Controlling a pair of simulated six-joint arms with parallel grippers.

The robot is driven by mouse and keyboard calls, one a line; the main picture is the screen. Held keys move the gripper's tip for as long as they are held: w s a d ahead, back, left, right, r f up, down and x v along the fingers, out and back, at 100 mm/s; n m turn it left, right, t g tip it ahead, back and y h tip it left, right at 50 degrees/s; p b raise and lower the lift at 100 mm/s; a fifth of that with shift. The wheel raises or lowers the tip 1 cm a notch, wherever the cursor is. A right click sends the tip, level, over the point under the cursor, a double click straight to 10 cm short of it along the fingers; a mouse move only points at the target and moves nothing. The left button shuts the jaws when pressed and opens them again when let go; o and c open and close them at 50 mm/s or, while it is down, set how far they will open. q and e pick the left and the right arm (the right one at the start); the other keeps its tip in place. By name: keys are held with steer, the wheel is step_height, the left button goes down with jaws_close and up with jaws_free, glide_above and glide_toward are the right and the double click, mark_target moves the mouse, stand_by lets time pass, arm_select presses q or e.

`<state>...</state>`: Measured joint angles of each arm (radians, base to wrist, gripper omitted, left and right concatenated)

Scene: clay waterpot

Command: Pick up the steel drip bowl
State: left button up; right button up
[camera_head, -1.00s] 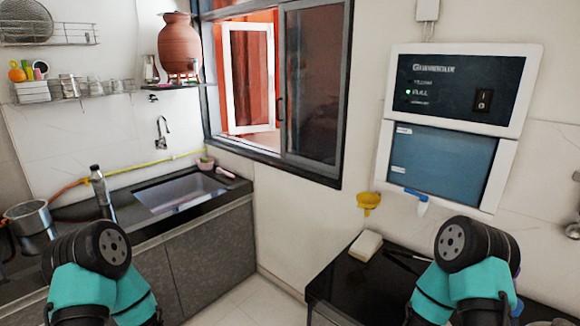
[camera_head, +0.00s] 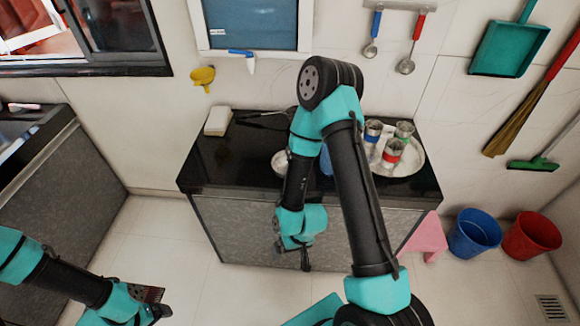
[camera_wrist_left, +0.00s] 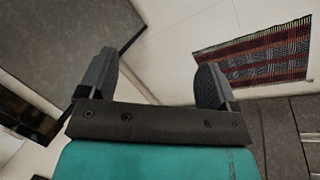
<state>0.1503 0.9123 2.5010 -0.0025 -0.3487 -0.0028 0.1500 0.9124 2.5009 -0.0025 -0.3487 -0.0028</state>
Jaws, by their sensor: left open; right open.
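A small round silvery bowl (camera_head: 280,162), which looks like the steel drip bowl, sits on the black counter (camera_head: 228,158) in the head view. My right arm hides its right side. My right gripper (camera_head: 293,254) hangs open and empty in front of the counter, below and apart from the bowl. My left gripper (camera_head: 158,305) is low over the floor at the lower left, far from the bowl. In the left wrist view its two fingers (camera_wrist_left: 152,82) are spread with nothing between them.
A steel tray (camera_head: 412,170) with several cups stands on the counter's right. A white block (camera_head: 218,121) lies at its back left. A pink stool (camera_head: 428,238), blue bucket (camera_head: 474,234) and red bucket (camera_head: 531,236) stand right of the counter. A patterned mat (camera_wrist_left: 255,52) shows in the left wrist view.

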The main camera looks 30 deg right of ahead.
arm_select(q)
steer(key=c, duration=1.2)
